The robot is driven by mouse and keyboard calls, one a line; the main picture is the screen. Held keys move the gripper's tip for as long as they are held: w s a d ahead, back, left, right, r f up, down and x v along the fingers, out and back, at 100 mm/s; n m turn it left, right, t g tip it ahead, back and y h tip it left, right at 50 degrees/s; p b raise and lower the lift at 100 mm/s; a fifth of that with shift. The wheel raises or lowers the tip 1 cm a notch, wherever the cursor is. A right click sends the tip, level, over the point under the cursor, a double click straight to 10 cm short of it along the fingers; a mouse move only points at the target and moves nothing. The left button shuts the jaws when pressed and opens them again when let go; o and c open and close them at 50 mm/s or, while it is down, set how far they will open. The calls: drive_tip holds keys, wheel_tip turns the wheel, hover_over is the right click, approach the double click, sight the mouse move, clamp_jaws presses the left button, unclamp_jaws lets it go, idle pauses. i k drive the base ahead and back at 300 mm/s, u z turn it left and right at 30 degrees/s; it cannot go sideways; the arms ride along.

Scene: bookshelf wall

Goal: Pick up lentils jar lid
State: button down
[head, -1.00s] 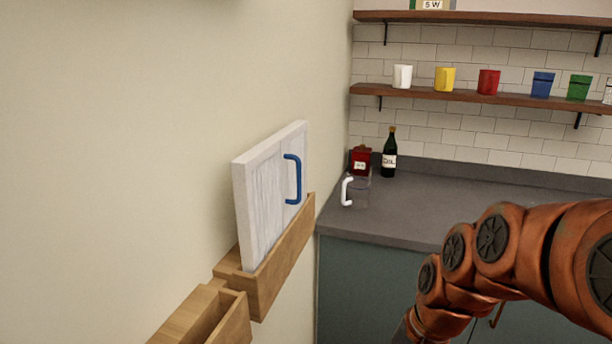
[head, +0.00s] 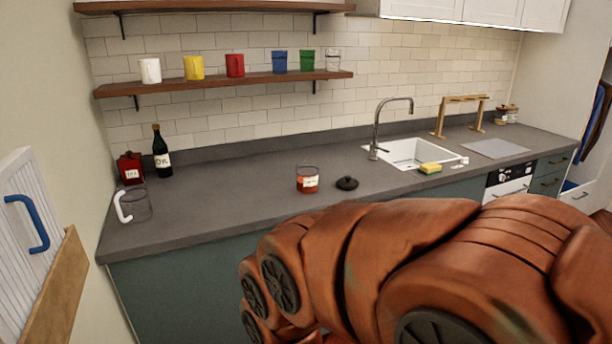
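A small round black lid with a knob (head: 347,183) lies on the grey counter in the head view. Just left of it stands an open glass jar (head: 307,180) with orange-red contents and a label too small to read; the jar and lid are apart. My orange arm fills the lower right of the view, in front of the counter. My gripper is outside the picture, so its fingers cannot be seen.
A glass jug with a white handle (head: 134,205), a red tin (head: 131,168) and a dark bottle (head: 161,152) stand at the counter's left end. A sink (head: 408,151) with a tap and sponge (head: 430,168) lies right of the lid. Counter between jug and jar is clear.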

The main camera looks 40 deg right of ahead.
sight(347, 182)
drive_tip(key=z, duration=1.8)
drive_tip(key=i, duration=1.55)
drive_tip(key=u, duration=1.95)
